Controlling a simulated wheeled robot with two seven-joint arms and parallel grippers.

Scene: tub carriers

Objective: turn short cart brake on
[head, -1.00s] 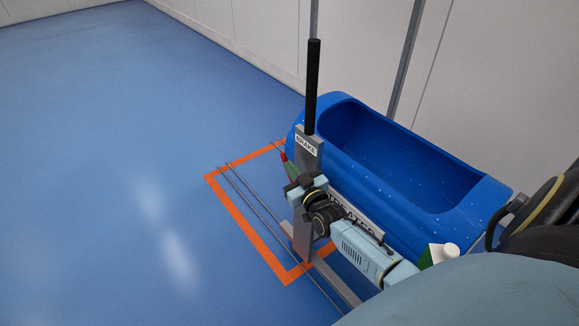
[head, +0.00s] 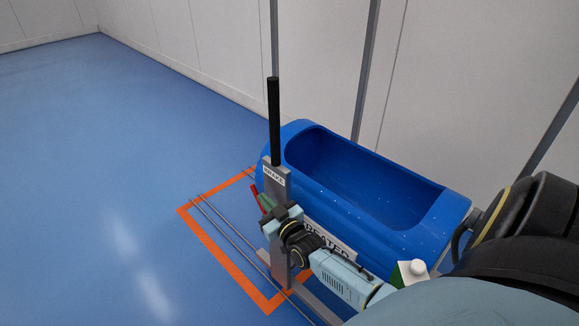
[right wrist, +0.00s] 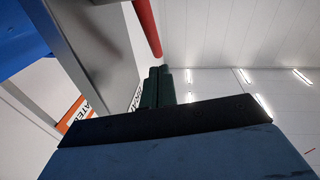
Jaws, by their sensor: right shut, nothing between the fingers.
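The short cart is a blue tub (head: 380,215) on a grey frame. Its grey post (head: 278,240) carries a BRAKE label (head: 274,177) and a black upright bar (head: 273,120). A red lever (head: 257,195) shows at the left of the post, below the label. My right gripper (head: 267,203) is shut and empty, its dark green fingers beside the red lever. In the right wrist view the closed fingers (right wrist: 158,87) point up, and the red lever (right wrist: 147,28) rises beyond their tips. Whether they touch cannot be told. My left gripper is not in view.
An orange floor outline (head: 225,262) and thin rails (head: 225,237) run around and under the cart. The white wall (head: 330,60) with grey uprights stands behind the tub. The blue floor (head: 90,170) at the left is clear.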

